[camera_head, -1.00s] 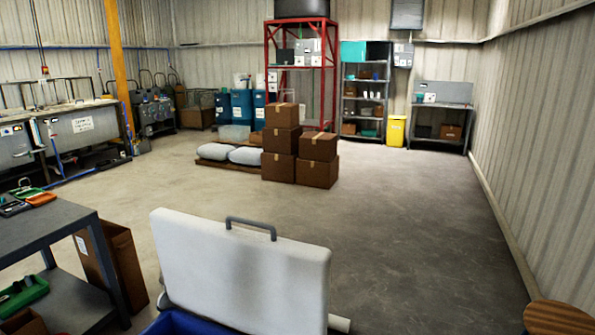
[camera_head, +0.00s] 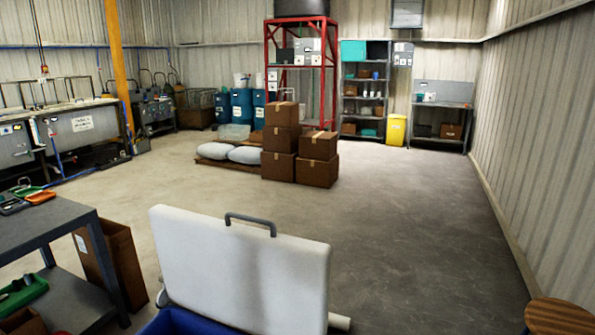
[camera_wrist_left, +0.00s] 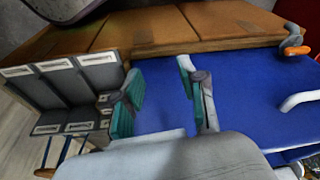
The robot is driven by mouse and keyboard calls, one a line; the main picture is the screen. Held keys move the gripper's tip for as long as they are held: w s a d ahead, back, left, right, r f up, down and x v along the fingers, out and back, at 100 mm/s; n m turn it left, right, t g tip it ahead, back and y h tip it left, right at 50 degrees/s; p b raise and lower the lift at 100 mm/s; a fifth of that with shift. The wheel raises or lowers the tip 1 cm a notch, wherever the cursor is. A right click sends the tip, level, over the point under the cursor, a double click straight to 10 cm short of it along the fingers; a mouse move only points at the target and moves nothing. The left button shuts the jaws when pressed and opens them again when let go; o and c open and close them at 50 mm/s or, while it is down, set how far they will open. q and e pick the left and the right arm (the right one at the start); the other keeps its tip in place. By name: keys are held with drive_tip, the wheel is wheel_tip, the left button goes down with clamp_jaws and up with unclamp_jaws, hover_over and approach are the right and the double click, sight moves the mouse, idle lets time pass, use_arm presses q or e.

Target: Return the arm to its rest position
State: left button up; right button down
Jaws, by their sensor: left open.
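My left gripper (camera_wrist_left: 160,100) shows in the left wrist view, with two teal-padded fingers spread apart. It is open, and nothing is between the fingers. Behind the fingers is a broad blue surface (camera_wrist_left: 245,95); I cannot tell whether they touch it. Neither of my grippers shows in the head view, and my right gripper is in no view.
In the head view a grey table (camera_head: 50,225) stands at the left, with a brown box (camera_head: 120,260) beside it. Stacked cartons (camera_head: 282,140) stand mid-floor. Brown panels (camera_wrist_left: 135,30) and grey labelled units (camera_wrist_left: 90,80) show in the wrist view.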

use_arm(q)
drive_tip(key=s+a+f+b, duration=0.1)
drive_tip(key=s+f, duration=0.3)
drive_tip(key=f, duration=0.5)
drive_tip(key=s+f, duration=0.4)
drive_tip(key=f, duration=0.4)
drive_tip(key=s+a+f+g+b, duration=0.1)
drive_tip(key=s+a+f, duration=0.1)
drive_tip(key=s+f, duration=0.6)
drive_tip(key=s, duration=0.3)
drive_tip(key=shift+a+f+g, duration=0.15)
drive_tip(key=shift+f+g, duration=0.15)
drive_tip(key=shift+f, duration=0.1)
